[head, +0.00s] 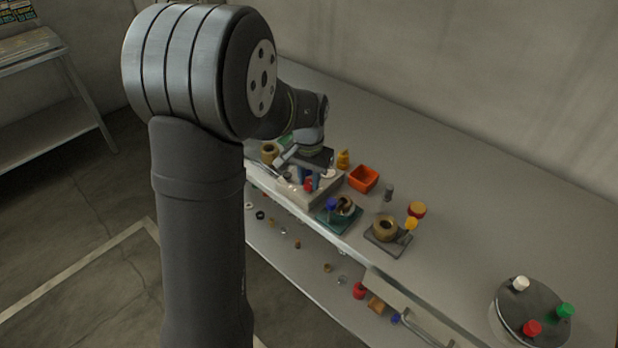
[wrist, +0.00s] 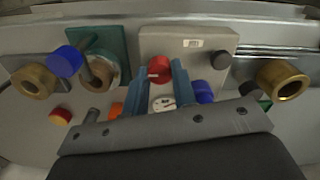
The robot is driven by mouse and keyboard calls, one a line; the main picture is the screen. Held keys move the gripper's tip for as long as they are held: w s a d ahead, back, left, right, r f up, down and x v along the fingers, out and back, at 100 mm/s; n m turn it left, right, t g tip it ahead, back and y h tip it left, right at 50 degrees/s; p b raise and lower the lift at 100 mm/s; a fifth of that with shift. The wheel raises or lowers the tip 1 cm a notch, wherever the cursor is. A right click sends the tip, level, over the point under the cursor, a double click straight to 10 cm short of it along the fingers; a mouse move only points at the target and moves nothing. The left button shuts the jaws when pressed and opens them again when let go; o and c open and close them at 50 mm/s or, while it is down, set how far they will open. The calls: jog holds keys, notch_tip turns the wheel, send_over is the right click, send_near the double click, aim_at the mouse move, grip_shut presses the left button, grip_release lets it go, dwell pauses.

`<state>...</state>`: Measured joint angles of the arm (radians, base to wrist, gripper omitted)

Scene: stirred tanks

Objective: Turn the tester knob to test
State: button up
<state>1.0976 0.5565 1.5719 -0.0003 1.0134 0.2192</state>
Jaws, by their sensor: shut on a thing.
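The tester is a pale beige box. In the wrist view its panel (wrist: 190,42) carries a small label, a red knob (wrist: 159,67), a white round dial (wrist: 163,103) and a dark knob (wrist: 221,60). My gripper (wrist: 160,76) has its two blue fingers on either side of the red knob and is shut on it. In the head view the tester (head: 322,192) stands on the bench under my gripper (head: 308,181), with part of the red knob (head: 309,186) showing. The wording around the knob is too small to read.
A teal stand with a brass ring and blue knob (head: 331,203) stands close to the tester. An orange bin (head: 363,179), another brass-ringed stand (head: 385,228) and a round plate with coloured caps (head: 533,310) are further right. The back of the bench is clear.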

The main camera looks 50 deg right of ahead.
aim_at(309, 182)
dwell(0.4)
jog(key=o, duration=1)
jog(key=shift+r, duration=0.1)
notch_tip(309, 182, up, 17)
jog(key=shift+r, duration=0.15)
notch_tip(309, 182, down, 18)
jog(key=shift+r, duration=0.25)
dwell(0.4)
